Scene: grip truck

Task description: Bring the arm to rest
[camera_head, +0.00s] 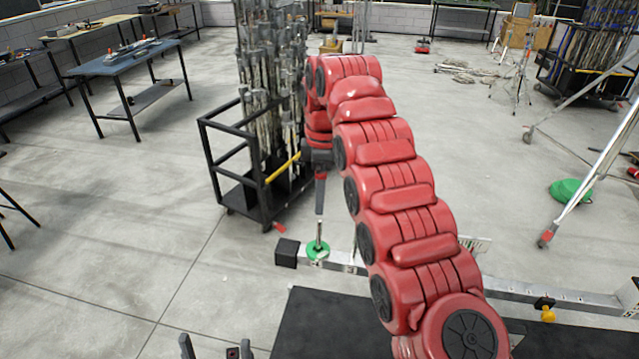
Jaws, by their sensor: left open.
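My left gripper (215,350) shows only at the bottom edge, left of centre. Its two dark fingertips stand apart, so it is open, with bare concrete floor showing between and beyond them. No object shows between the fingers. The rest of the left arm is cut off by the picture's lower edge. My right gripper is not in view.
A large red segmented structure (397,185) with black discs rises from the lower right. A metal bar (520,290) and black mat (325,325) lie near it. A black cart (215,160) with poles stands behind.

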